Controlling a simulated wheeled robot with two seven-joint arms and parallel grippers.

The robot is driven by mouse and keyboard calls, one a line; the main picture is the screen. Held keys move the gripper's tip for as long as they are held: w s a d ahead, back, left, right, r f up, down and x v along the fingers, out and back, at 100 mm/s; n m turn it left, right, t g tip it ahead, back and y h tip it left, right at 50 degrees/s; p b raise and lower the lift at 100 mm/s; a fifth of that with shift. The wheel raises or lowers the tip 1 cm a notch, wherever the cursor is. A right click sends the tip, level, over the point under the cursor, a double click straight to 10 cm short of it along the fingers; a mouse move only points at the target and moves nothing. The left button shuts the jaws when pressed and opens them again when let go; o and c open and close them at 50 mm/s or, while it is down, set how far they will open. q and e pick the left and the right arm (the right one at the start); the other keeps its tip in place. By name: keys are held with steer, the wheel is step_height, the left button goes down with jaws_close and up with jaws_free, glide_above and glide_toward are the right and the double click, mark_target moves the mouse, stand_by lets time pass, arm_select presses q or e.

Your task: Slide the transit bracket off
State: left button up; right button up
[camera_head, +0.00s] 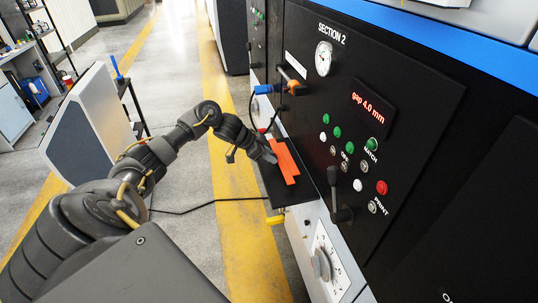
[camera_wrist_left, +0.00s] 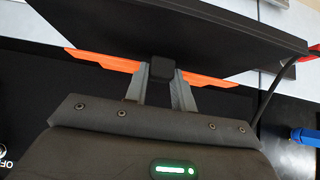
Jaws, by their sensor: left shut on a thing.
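My left gripper (camera_head: 270,155) reaches the bracket from the left. In the left wrist view its two fingers (camera_wrist_left: 161,72) stand either side of the black block and are shut on it. Whether the bracket is clear of the panel I cannot tell. My right gripper is in neither view.
The black machine panel (camera_head: 400,90) fills the right side, with a gauge (camera_head: 323,58), a display reading "gap 4.0 mm", several buttons and a black lever (camera_head: 335,190). A blue connector (camera_head: 264,89) and cable hang nearby. A yellow-striped floor (camera_head: 232,180) lies open to the left.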

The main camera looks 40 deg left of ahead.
arm_select(q)
steer(key=shift+s, duration=0.1)
steer(key=shift+f+b, duration=0.5)
steer(key=shift+f, duration=0.5)
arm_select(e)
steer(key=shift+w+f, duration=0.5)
arm_select(q)
steer(key=o, duration=1.1)
steer(key=shift+b+v, duration=1.85)
steer(key=shift+v, duration=3.55)
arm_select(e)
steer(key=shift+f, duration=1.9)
